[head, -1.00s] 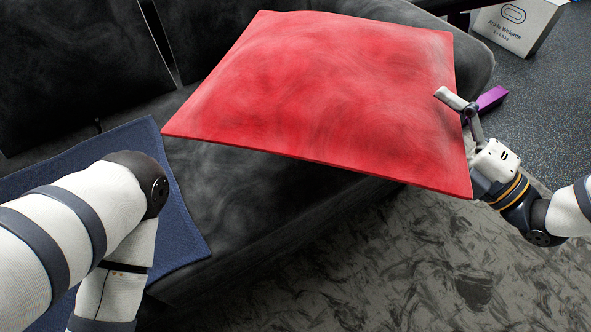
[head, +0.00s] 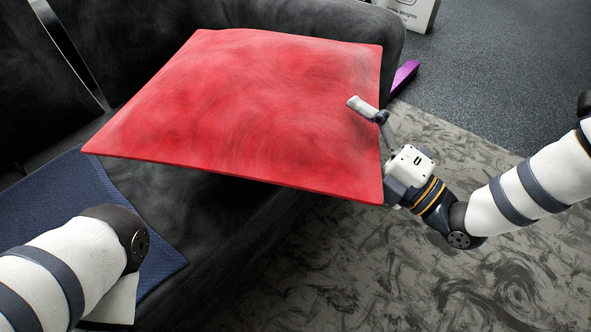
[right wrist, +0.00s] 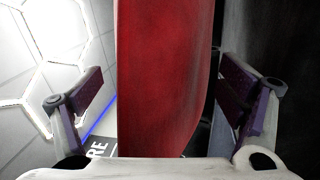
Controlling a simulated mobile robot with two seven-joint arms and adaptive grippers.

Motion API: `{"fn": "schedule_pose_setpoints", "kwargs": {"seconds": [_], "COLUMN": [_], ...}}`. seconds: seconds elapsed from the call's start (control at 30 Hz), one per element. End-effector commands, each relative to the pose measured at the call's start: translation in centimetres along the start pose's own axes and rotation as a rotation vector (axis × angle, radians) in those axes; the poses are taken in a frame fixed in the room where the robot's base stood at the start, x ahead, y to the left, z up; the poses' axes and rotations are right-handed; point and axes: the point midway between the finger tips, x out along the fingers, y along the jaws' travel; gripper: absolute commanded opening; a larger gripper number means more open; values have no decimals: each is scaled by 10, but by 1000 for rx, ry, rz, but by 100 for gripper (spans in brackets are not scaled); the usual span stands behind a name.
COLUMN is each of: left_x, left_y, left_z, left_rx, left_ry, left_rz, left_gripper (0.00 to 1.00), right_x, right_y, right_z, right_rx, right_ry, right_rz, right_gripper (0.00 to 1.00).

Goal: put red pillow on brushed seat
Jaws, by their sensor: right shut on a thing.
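The red pillow (head: 250,110) is a flat square held roughly level above the dark sofa. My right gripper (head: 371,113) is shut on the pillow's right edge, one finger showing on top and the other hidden. In the right wrist view the pillow (right wrist: 165,80) stands between the two fingers. The brushed seat (head: 165,187) is the dark grey, smudged sofa cushion, largely covered from view by the pillow. My left arm comes in over the seat's near left; its gripper is out of view.
A blue cloth (head: 45,205) lies on the left of the sofa. A purple object (head: 404,76) is just past the pillow's right edge. A white Ankle Weights box (head: 412,14) is at the back right. A patterned rug (head: 320,265) covers the floor in front.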

Motion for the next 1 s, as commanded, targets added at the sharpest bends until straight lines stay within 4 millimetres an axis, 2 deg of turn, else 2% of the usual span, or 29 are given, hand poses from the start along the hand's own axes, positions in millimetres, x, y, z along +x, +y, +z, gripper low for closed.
{"fn": "schedule_pose_setpoints", "kwargs": {"seconds": [0.03,0.1,0.37,0.47,0.57,0.9,0.93,0.97,1.0], "left_x": [6,12,20,26,39,38,38,38,38], "left_y": [0,1,2,2,1,1,1,1,1], "left_z": [-2,-5,-8,-10,-12,-10,-10,-10,-10], "left_rx": [1,1,3,4,7,8,8,8,8], "left_ry": [-10,-19,-33,-46,-75,-78,-78,-78,-78], "left_rz": [0,0,0,0,-2,-2,-2,-2,-2], "left_gripper": [61,61,61,61,61,61,61,61,61], "right_x": [6,10,20,25,19,19,18,18,18], "right_y": [-15,-33,-59,-78,-103,-103,-105,-104,-104], "right_z": [-8,-14,-27,-34,-29,-30,-30,-30,-30], "right_rx": [7,6,1,4,4,-2,-1,-1,-1], "right_ry": [2,0,0,1,-4,0,-1,-1,-1], "right_rz": [2,2,4,3,1,4,-1,-1,-1], "right_gripper": [43,43,43,43,43,43,91,98,100]}}
